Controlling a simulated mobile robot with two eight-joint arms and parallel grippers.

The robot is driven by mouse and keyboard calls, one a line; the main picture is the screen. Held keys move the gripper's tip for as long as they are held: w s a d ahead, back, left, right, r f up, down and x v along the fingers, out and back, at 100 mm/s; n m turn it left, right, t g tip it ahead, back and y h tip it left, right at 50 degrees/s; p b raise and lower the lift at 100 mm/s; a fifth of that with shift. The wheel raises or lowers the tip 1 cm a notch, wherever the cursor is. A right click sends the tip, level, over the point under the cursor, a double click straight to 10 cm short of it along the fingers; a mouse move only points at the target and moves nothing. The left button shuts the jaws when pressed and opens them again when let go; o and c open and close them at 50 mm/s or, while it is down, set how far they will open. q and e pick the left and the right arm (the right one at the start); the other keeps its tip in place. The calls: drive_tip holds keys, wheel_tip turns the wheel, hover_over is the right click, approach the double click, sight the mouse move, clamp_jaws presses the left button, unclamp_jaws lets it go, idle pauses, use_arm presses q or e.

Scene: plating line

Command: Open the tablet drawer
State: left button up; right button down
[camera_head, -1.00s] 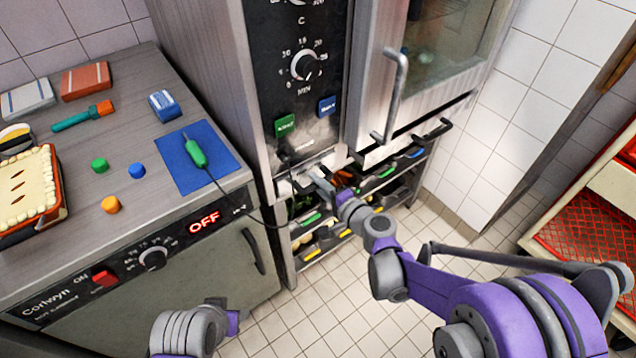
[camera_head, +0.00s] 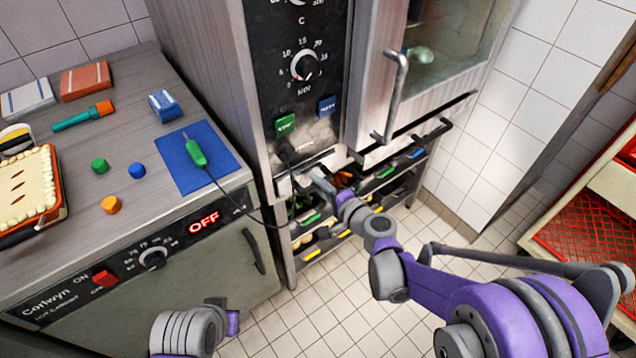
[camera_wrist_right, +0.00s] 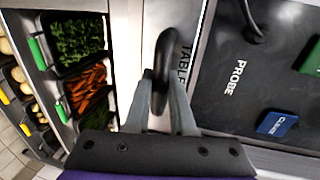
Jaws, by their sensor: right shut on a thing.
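The tablet drawer (camera_wrist_right: 172,25) is a narrow, pale steel front under the oven's control panel, with partly visible dark lettering beginning "TABLE". It also shows in the head view (camera_head: 283,187), partly hidden by my right gripper. Its black bar handle (camera_wrist_right: 163,58) stands out from the front. My right gripper (camera_wrist_right: 160,88) is shut on this handle, one finger on each side. In the head view the right gripper (camera_head: 316,178) is small at the drawer front. I cannot tell whether the drawer stands slightly out. My left gripper is not in view; only part of that arm shows.
A probe cable (camera_head: 238,205) runs from the panel's plug to a green probe (camera_head: 194,150) on a blue mat (camera_head: 215,162). Vegetable bins (camera_wrist_right: 75,40) sit below the drawer. The oven door handle (camera_head: 393,95) stands out nearby. A red-shelved rack (camera_head: 590,235) is at right.

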drive_tip(key=f+v, duration=0.2)
drive_tip(key=v, duration=1.1)
drive_tip(key=shift+s+d+f, duration=0.15)
drive_tip(key=shift+f, duration=0.2)
drive_tip(key=c, duration=0.8)
unclamp_jaws()
drive_tip(key=shift+o, duration=0.2)
drive_tip(key=p+v, duration=0.1)
drive_tip(key=v, duration=0.9)
drive_tip(key=shift+s+d, duration=0.15)
drive_tip(key=shift+s, duration=0.2)
drive_tip(key=shift+r, duration=0.1)
